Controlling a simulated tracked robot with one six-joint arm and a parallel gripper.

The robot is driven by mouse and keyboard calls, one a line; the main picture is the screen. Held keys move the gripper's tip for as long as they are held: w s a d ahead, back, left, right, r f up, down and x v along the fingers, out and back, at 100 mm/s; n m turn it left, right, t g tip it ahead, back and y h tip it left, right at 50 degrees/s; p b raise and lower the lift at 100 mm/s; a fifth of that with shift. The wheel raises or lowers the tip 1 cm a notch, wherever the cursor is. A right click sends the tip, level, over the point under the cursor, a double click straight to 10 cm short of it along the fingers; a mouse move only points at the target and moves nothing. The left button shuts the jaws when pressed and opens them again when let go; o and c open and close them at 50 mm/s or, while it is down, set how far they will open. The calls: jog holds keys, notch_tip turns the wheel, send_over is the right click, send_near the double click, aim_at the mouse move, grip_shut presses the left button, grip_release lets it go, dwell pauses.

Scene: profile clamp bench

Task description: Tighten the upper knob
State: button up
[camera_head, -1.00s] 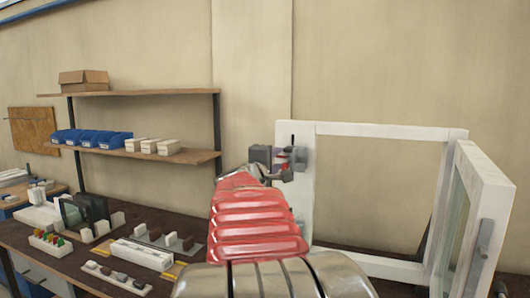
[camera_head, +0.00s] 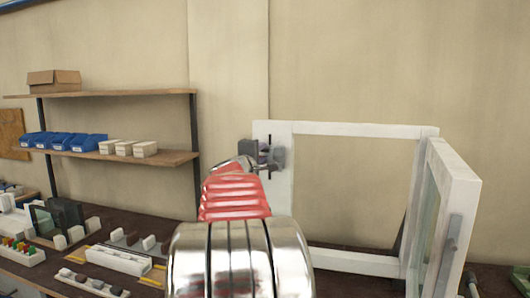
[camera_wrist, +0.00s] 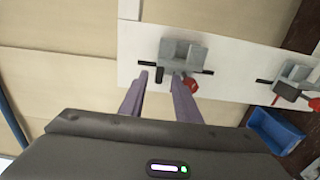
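The upper clamp is a grey block with dark bars on a white board, seen in the wrist view (camera_wrist: 183,52) and on the window frame's left post in the head view (camera_head: 278,157). A red knob (camera_wrist: 190,87) shows beside it, partly behind my right finger. My gripper (camera_wrist: 160,80) has two purple fingers, spread apart and reaching toward the clamp. A short dark piece shows between the fingertips; I cannot tell whether they touch anything. In the head view my gripper (camera_head: 248,150) is a small dark shape left of the clamp, and the knob is hidden there.
A second, lower clamp (camera_wrist: 297,80) sits farther along the board. A blue bin (camera_wrist: 275,130) is near it. The white window frame (camera_head: 365,130) has an open sash (camera_head: 452,200) at right. A shelf (camera_head: 165,157) and a workbench with parts stand left.

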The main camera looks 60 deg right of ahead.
aim_at(265, 151)
jog(key=shift+w+d, duration=0.25)
jog(key=shift+d, duration=1.15)
jog(key=shift+w+d, duration=0.2)
jog(key=shift+d, duration=1.15)
jog(key=shift+c, duration=0.3)
grip_shut()
